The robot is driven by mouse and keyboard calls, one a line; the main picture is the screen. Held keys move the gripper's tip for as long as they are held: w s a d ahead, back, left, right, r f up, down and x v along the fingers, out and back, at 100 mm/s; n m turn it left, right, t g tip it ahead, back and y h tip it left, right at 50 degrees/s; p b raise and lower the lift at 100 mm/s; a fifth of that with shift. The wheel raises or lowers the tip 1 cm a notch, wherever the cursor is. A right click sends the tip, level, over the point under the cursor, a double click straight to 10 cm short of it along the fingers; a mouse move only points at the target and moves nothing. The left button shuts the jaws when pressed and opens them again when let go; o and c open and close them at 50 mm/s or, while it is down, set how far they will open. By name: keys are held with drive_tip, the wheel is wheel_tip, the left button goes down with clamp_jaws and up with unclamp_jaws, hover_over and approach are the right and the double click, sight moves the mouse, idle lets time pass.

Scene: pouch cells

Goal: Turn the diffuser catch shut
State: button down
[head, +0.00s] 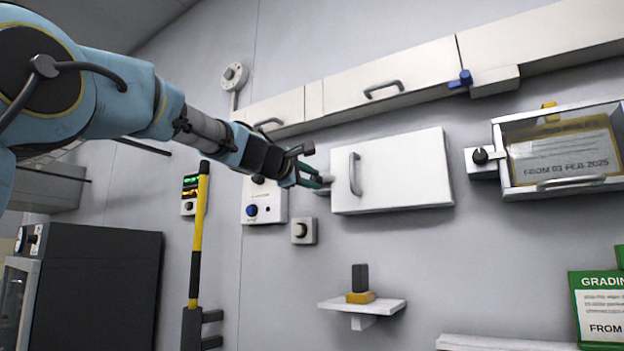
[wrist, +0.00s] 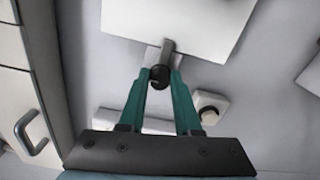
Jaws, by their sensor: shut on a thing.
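My gripper (head: 316,182) is at the left edge of a white wall cabinet door (head: 415,172) with a grey handle. In the wrist view, its two teal fingers (wrist: 160,74) are shut on the round black knob of a catch (wrist: 159,80). The catch's grey bar (wrist: 169,46) reaches from the knob across the edge of the white panel (wrist: 190,18). I take this to be the diffuser catch; no label on it is readable. In the head view the fingers mostly hide it.
A glass-fronted case (head: 565,155) with its own black-knobbed catch (head: 480,156) hangs at right. A blue catch (head: 461,79) sits on the upper cupboards (head: 415,70). Below are a small shelf (head: 380,306) and a knob box (head: 304,231). A yellow-black pole (head: 197,235) stands left.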

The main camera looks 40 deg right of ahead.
idle(0.3)
drive_tip(key=c, duration=0.6)
unclamp_jaws()
drive_tip(key=shift+a, duration=0.1)
drive_tip(key=b+v, duration=0.5)
drive_tip(key=v, duration=0.5)
drive_tip(key=shift+a, duration=0.3)
